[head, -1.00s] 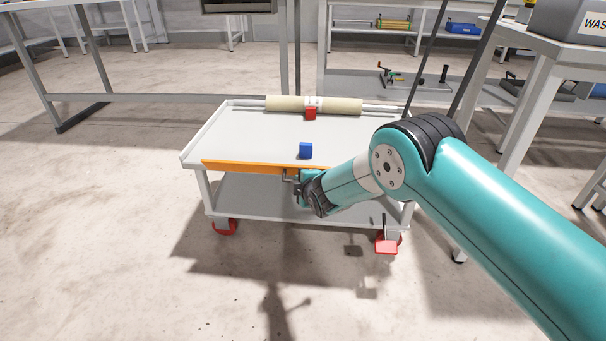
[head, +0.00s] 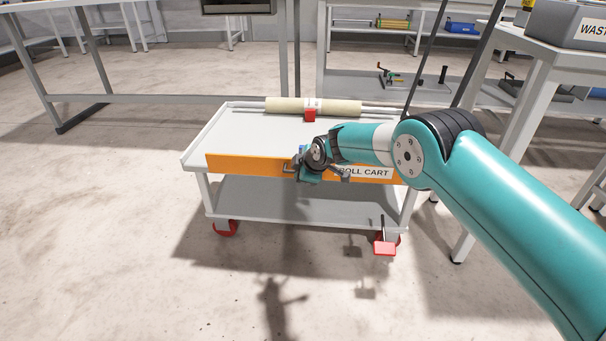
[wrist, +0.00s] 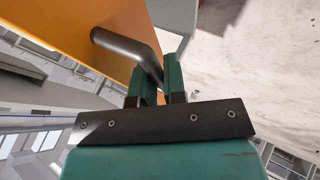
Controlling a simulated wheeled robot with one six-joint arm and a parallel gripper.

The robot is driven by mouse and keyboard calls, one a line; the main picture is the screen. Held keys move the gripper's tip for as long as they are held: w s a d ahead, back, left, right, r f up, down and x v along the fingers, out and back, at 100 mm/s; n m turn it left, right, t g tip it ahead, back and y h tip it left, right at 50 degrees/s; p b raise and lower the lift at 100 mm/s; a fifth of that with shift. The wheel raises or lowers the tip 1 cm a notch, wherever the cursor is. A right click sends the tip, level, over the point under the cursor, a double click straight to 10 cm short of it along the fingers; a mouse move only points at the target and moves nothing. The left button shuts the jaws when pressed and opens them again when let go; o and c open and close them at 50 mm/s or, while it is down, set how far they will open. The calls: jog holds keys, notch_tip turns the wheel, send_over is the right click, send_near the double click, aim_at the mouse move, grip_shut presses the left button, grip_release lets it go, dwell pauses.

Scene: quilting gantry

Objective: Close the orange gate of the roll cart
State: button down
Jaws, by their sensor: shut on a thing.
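The orange gate (head: 240,165) runs along the near edge of the white roll cart (head: 197,147). Its front face shows broad, with part of a "ROLL CART" label at its right. It looks near upright; I cannot tell whether it is fully up. My gripper (head: 299,168) is at the middle of the gate, shut on its dark handle (wrist: 128,47). The wrist view shows the bent handle bar between the fingers (wrist: 160,85), against the orange face. My wrist and forearm cover part of the gate and deck.
A beige roll (head: 285,104) lies on a rod at the cart's far edge, with a red block (head: 310,116) before it. A red pedal (head: 385,248) sits low at the right wheel. A grey workbench (head: 500,60) stands close on the right. The floor in front is clear.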

jog(key=shift+a+r, duration=0.1)
jog(key=c, duration=1.5)
grip_release()
jog(key=shift+p+v, duration=3.15)
jog(key=shift+v, duration=5.5)
jog(key=shift+w+r, duration=0.1)
